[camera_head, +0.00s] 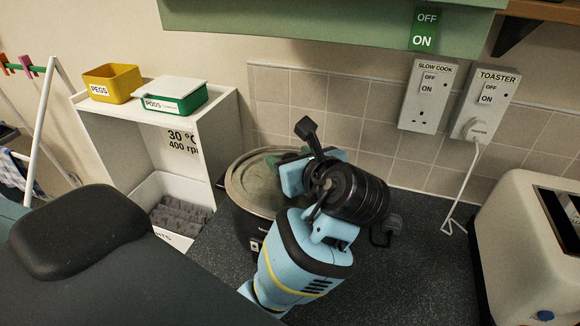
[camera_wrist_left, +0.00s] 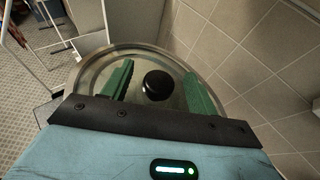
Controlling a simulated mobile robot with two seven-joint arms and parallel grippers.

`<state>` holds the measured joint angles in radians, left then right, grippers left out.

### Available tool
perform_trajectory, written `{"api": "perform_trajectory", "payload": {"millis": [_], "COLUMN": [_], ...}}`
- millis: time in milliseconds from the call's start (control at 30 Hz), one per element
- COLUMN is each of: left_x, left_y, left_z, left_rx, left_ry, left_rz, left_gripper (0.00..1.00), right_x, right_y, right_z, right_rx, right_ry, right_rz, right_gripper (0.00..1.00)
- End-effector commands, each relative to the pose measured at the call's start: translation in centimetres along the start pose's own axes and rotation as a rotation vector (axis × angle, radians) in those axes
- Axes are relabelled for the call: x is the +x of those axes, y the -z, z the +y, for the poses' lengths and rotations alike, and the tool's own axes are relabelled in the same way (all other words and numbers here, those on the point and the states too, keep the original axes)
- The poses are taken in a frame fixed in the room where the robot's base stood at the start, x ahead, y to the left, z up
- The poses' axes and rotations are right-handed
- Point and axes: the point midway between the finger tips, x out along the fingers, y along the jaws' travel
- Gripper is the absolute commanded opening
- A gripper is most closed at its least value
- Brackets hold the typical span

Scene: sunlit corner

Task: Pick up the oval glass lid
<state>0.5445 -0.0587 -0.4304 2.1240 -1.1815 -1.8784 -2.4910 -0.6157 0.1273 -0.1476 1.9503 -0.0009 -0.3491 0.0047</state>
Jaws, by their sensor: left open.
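The oval glass lid (camera_head: 252,180) sits on a black slow cooker (camera_head: 240,222) on the dark worktop. It has a metal rim and shows from above in the left wrist view (camera_wrist_left: 146,56). Its round black knob (camera_wrist_left: 157,85) stands between the two green fingers of my left gripper (camera_wrist_left: 158,72), with a gap on both sides. My left gripper (camera_head: 284,161) is open over the lid in the head view, where my blue wrist hides the lid's right part and the knob. My right gripper is in neither view.
A tiled wall with the slow cook switch (camera_head: 428,95) and toaster switch (camera_head: 484,103) stands behind. A cream toaster (camera_head: 530,240) is at right. A white shelf unit (camera_head: 120,125) with a yellow peg box (camera_head: 112,83) and a pods box (camera_head: 174,96) stands at left. Bare worktop (camera_head: 420,270) lies before the toaster.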

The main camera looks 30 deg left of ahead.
Motion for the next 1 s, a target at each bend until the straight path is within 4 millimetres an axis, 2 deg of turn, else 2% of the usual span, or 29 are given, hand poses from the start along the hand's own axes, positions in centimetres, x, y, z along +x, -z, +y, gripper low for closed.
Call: {"api": "perform_trajectory", "payload": {"millis": [467,900,1000], "left_x": [-0.29,-0.29,-0.31], "left_y": [0.36,0.34,0.25], "left_z": [0.43,0.42,0.42], "left_rx": [0.0,-0.001,-0.002], "left_ry": [-0.003,-0.002,-0.001], "left_rz": [0.001,0.0,-0.002], "left_gripper": [0.57,0.0,0.0], "right_x": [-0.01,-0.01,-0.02], "right_y": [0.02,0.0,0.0], "right_z": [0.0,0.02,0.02], "right_rx": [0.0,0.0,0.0], "right_ry": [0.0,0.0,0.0], "right_rz": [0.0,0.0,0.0], "right_gripper": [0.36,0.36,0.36]}}
